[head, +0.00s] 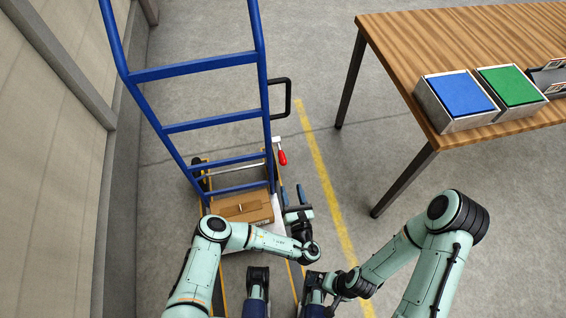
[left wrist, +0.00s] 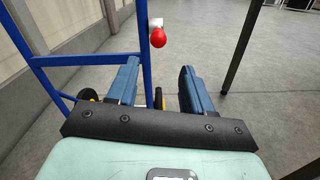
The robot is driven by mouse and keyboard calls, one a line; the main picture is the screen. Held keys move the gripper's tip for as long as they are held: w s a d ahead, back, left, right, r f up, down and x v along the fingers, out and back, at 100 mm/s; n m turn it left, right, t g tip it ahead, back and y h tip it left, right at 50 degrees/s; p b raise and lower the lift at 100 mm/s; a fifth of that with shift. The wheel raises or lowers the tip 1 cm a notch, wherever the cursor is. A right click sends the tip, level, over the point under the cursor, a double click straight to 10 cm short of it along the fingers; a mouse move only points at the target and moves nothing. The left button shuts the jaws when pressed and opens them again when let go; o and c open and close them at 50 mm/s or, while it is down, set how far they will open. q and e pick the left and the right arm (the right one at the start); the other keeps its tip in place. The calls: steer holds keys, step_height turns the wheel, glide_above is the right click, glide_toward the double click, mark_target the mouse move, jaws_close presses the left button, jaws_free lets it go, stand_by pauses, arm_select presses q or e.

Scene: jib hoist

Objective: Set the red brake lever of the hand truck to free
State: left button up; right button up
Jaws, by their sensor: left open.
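The blue hand truck (head: 197,125) stands upright left of centre in the head view. Its red brake lever (head: 282,157) sticks out at the right side, low on the frame. In the left wrist view the red lever end (left wrist: 158,38) shows beyond and above the gap between my fingers, on a pale mount. My left gripper (head: 291,192) is open and empty, short of the lever and apart from it. Its two blue fingers (left wrist: 159,78) also show in the left wrist view. My right arm is folded at the bottom; its fingers cannot be made out clearly.
A cardboard box (head: 244,207) sits low at the hand truck. A black handle (head: 281,97) juts from the frame above the lever. A wooden table (head: 460,50) with a blue-topped bin (head: 460,94) and a green-topped bin (head: 511,86) stands right. Floor between is clear, with a yellow line (head: 322,170).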

mark_target(283, 161)
arm_select(q)
steer(key=b+x, duration=0.3)
steer(key=x, duration=0.9)
steer(key=shift+w+a+f, duration=0.1)
steer(key=shift+w+a, duration=0.2)
steer(key=shift+w, duration=0.35)
arm_select(e)
steer(key=w+d+f+t, duration=0.1)
steer(key=w+d+f, duration=0.1)
steer(key=w+f, duration=0.2)
steer(key=shift+w+t+h, duration=0.4)
steer(key=shift+w, duration=0.05)
arm_select(q)
jaws_close()
arm_select(e)
steer(key=shift+d+f, duration=0.1)
